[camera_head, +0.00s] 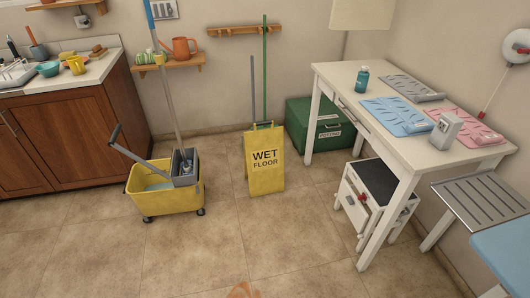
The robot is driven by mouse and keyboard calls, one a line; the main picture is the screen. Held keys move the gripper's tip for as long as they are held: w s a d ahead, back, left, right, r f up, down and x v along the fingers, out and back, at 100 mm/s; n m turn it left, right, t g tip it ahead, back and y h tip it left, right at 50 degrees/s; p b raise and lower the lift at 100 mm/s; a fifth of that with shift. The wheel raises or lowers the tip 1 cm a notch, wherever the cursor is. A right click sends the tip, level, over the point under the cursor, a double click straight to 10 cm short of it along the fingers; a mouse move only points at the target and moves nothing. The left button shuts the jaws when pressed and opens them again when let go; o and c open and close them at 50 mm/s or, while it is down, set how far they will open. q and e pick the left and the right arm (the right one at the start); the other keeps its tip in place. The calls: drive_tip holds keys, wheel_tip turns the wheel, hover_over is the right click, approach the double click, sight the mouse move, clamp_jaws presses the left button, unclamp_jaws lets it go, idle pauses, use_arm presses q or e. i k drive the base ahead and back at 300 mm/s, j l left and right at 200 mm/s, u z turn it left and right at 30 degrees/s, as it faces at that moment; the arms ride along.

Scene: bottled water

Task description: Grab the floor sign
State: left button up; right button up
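The yellow floor sign (264,172), marked "WET FLOOR", stands upright on the tiled floor near the back wall, in the middle of the head view. Its top is narrow, with what looks like a handle. A green pole and a grey pole rise behind it. Neither of my grippers can be made out in this view.
A yellow mop bucket (165,197) with a blue-handled mop stands left of the sign. A green box (321,126) sits behind it to the right. A white table (350,80) and small white cabinet (371,196) stand right. The floor before the sign is mostly clear.

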sight(264, 148)
drive_tip(key=i, duration=1.65)
drive_tip(key=i+z, duration=0.1)
drive_tip(key=i, duration=1.5)
